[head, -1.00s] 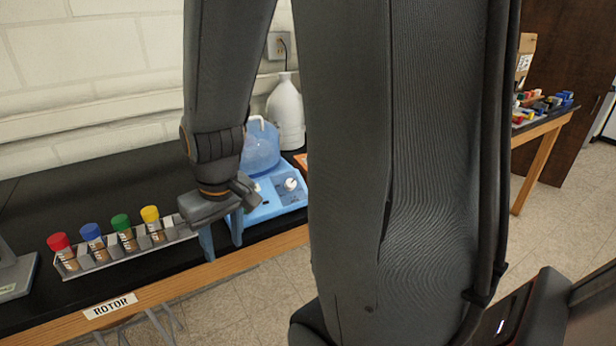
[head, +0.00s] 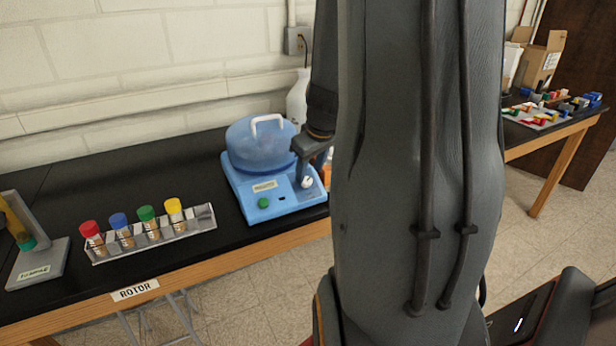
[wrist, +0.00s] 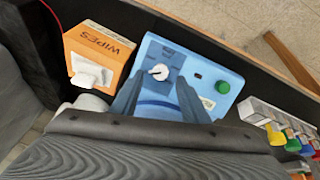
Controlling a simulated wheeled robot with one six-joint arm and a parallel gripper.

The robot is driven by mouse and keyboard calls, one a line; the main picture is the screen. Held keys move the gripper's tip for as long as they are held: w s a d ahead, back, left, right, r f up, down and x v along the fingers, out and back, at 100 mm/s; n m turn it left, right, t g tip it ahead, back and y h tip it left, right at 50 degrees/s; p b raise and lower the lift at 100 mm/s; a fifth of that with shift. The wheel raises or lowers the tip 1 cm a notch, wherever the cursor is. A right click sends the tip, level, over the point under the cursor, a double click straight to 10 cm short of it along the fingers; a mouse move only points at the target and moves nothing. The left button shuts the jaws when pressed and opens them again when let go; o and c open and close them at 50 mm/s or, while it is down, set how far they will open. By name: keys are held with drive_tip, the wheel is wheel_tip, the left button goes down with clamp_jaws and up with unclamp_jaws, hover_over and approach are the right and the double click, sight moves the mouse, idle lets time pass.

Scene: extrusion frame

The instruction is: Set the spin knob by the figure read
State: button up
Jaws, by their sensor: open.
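The blue centrifuge (head: 275,198) stands on the black bench with its domed translucent lid (head: 262,146) shut. Its white spin knob (head: 307,182) is at the front right of the panel, and a green button (head: 263,203) is at the front left. My gripper (head: 312,168) is open just above the knob, apart from it as far as I can tell. In the wrist view the knob (wrist: 159,72) shows a dark pointer mark and lies between and a little beyond the two fingers (wrist: 157,85). Any figures around the knob are too small to read.
A tube rack (head: 190,228) with red, blue, green and yellow caps stands left of the centrifuge. A small labelled stand (head: 40,268) holds a tilted tube at far left. An orange wipes box (wrist: 95,52) is close beside the centrifuge. The bench edge carries a ROTOR label (head: 135,289).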

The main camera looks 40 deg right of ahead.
sight(307, 180)
drive_tip(key=shift+x, duration=1.95)
drive_tip(key=shift+c, duration=0.3)
clamp_jaws()
